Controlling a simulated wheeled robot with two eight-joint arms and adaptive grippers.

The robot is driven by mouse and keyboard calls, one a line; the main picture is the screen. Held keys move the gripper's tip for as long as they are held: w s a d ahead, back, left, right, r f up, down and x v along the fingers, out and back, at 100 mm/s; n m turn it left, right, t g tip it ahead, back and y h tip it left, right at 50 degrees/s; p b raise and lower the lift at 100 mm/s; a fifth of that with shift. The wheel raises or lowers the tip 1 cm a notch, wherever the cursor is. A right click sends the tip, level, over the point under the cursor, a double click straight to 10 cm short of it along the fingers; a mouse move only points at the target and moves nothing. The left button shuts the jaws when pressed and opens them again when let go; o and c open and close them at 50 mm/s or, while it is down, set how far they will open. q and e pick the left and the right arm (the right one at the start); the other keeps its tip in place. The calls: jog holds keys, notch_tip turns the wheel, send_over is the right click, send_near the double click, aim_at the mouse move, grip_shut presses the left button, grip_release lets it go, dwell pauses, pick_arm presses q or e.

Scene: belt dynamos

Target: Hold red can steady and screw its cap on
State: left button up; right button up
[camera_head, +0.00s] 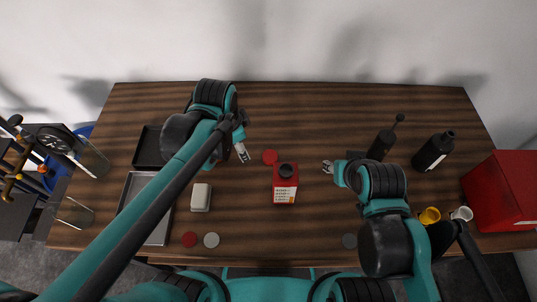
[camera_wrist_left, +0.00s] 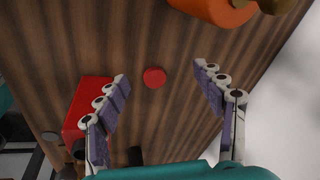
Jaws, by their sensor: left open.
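The red can (camera_head: 285,190), with a black neck and a pale label, stands upright at the middle of the table with its top bare. A red cap (camera_head: 269,157) lies flat on the table just behind the can and slightly left. My left gripper (camera_head: 243,153) is left of the cap, apart from it. In the left wrist view its fingers (camera_wrist_left: 178,88) are spread and empty, with the red cap (camera_wrist_left: 154,77) between them in the picture and part of the red can (camera_wrist_left: 84,108) at left. My right gripper (camera_head: 328,167) is right of the can, not touching it; its finger opening is unclear.
Near the front edge lie a red disc (camera_head: 189,239), a white disc (camera_head: 211,240) and a dark disc (camera_head: 349,241). A white block (camera_head: 201,197) and trays are at left. Black bottles (camera_head: 433,151), cups (camera_head: 429,215) and a red box (camera_head: 500,190) are at right. The back middle is clear.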

aim_at(270, 156)
pick_arm(q)
jog(key=w+d+f+m+g, duration=0.1)
jog(key=d+m, duration=0.2)
jog(key=w+d+f+m+g, duration=0.1)
jog(key=d+f+m, duration=0.1)
jog(key=d+m, duration=0.1)
jog(key=w+d+f+m+g, duration=0.1)
jog(key=w+d+f+m, duration=0.1)
jog(key=d+m, duration=0.1)
jog(key=shift+f+m+y+p, duration=0.2)
jog(key=shift+m+y+p, duration=0.1)
jog(key=shift+f+b, duration=0.4)
jog(key=shift+f, duration=0.85)
jog(key=shift+a, duration=0.1)
jog(key=f, duration=0.1)
jog(key=f+b, duration=0.1)
jog(key=f, duration=0.1)
jog(key=f+b, duration=0.1)
jog(key=shift+w+f, duration=0.2)
jog(key=shift+w, duration=0.15)
jog(key=shift+f, duration=0.5)
jog(key=shift+r, duration=0.1)
